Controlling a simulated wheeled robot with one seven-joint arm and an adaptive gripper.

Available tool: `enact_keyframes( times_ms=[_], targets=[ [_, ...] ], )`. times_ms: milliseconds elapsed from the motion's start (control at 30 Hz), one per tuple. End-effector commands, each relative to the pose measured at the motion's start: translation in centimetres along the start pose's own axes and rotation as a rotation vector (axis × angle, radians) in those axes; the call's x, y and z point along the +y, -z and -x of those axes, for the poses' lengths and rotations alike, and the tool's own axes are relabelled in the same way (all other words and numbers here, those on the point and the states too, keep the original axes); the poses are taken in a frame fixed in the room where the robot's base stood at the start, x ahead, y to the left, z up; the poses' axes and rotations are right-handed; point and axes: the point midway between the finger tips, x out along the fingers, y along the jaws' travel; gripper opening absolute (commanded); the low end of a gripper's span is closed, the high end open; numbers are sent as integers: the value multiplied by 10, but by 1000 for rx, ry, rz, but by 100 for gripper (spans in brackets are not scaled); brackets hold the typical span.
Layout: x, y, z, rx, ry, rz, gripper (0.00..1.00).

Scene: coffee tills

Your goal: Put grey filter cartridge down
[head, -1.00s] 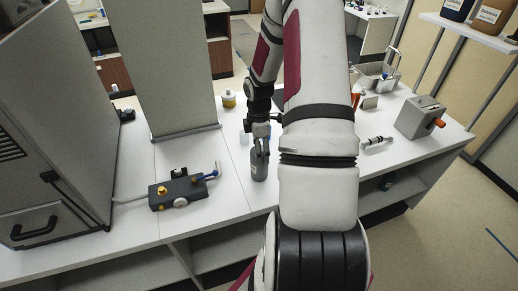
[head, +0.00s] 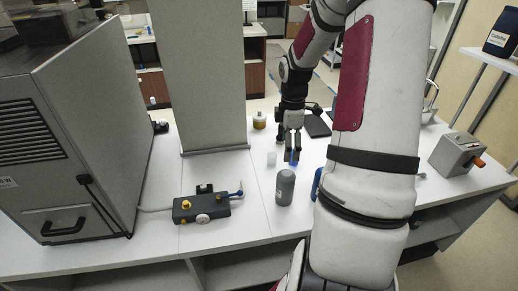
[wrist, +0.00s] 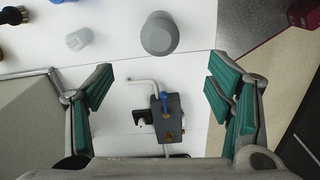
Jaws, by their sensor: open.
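The grey filter cartridge (head: 285,187) stands upright on the white counter (head: 250,225), right of the small control box. My gripper (head: 292,152) hangs above the counter, behind and a little above the cartridge, apart from it. In the wrist view the cartridge (wrist: 160,35) is at the top centre, beyond the fingertips and not between them. My gripper (wrist: 160,84) is open there, its two green-padded fingers wide apart with nothing held.
The dark control box (head: 201,207) with yellow knobs and a blue-tipped lever lies left of the cartridge. A tall grey panel (head: 197,75) and large grey machine (head: 75,135) are on the left.

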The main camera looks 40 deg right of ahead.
Motion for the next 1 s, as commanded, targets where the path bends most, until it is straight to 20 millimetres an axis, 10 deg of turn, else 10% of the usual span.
enact_keyframes(
  times_ms=[367,700,1000],
  targets=[
    [-51,84,107,-53,-151,-223,74],
    [-158,151,196,107,-302,-543,74],
    [-255,170,228,364,-277,-786,74]
  ],
)
